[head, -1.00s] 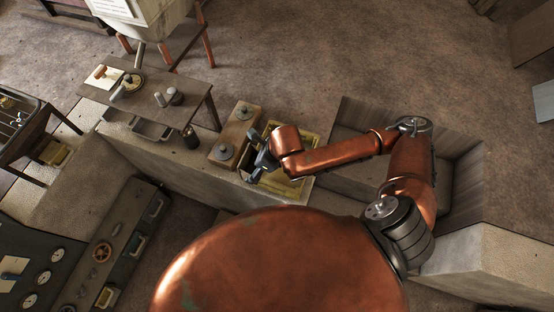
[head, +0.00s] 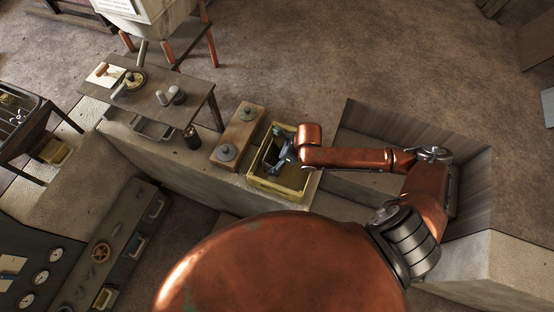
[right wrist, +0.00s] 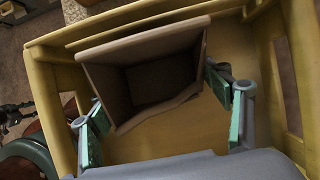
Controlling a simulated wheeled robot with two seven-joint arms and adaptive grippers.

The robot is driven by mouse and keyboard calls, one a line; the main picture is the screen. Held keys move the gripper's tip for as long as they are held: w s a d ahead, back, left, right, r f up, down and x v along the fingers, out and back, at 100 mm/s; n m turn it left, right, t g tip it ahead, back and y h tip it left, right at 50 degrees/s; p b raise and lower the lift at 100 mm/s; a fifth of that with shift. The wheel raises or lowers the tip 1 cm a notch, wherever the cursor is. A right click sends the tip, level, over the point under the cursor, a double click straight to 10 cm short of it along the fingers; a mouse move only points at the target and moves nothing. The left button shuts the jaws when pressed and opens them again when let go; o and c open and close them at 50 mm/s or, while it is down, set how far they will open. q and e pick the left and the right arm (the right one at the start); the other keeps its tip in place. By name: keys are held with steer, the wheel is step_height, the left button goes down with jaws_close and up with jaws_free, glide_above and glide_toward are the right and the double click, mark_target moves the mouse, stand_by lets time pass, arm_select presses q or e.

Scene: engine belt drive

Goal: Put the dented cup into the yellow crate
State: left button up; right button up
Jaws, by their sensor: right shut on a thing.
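The yellow crate (head: 277,190) stands on the pale ledge in the head view, and its walls (right wrist: 50,95) surround the scene in the right wrist view. My right gripper (head: 283,160) is over the crate's opening. In the right wrist view its green-padded fingers (right wrist: 165,118) are on both sides of a brown, square-mouthed cup (right wrist: 150,75) with a kinked near rim, and it is shut on this cup. The cup is within the crate's walls, mouth toward the camera. Whether it touches the crate floor is unclear. My left gripper is not in view.
A wooden block with two grey knobs (head: 237,136) stands just left of the crate. A dark canister (head: 192,138) and a small table (head: 150,100) with several items are farther left. A recessed box (head: 365,150) lies to the right beneath my arm.

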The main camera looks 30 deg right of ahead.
steer(key=shift+f, duration=0.1)
steer(key=o, duration=1.2)
steer(key=shift+o, duration=0.2)
steer(key=p+v, duration=0.2)
steer(key=v, duration=1)
